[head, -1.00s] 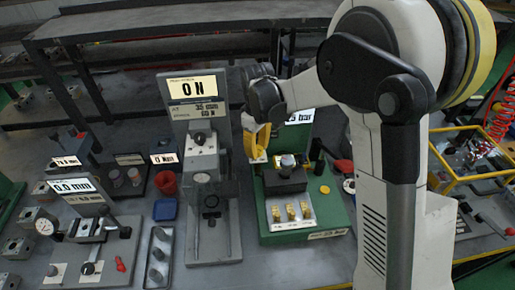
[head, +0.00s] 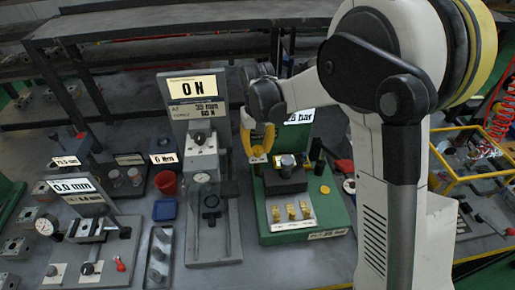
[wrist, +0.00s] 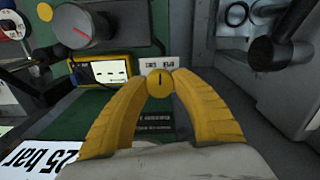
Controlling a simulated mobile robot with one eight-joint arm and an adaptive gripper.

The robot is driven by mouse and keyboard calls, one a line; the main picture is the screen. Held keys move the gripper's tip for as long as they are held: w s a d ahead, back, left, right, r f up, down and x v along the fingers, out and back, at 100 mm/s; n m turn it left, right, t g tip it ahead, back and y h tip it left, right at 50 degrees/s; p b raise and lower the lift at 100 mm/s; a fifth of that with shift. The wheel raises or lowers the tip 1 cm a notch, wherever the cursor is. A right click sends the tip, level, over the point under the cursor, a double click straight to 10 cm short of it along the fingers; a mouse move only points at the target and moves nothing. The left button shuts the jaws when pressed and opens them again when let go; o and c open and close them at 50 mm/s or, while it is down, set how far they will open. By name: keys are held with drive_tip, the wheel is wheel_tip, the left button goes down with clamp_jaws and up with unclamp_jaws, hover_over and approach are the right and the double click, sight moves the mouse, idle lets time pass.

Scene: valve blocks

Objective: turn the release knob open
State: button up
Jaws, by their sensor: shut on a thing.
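The release knob (wrist: 160,84) is a small round yellow knob with a dark line across its face. It shows between my fingertips in the wrist view, and the line runs up and down there. My gripper (wrist: 160,80) has two curved yellow fingers, shut on the knob from both sides. In the head view my gripper (head: 258,156) reaches down at the back left of the green test stand (head: 262,228); the knob itself is hidden or too small to tell there.
A grey press with a "0 N" display (head: 193,88) stands close left of my gripper. A dark block (head: 284,180) and several brass fittings (head: 290,211) are on the green stand. In the wrist view, a yellow-framed meter (wrist: 102,71) and a grey dial (wrist: 88,22) are near the fingers.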

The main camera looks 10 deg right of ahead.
sight(258, 148)
drive_tip(key=m, duration=0.6)
idle(0.6)
drive_tip(key=o, duration=1.2)
wheel_tip(258, 148, up, 12)
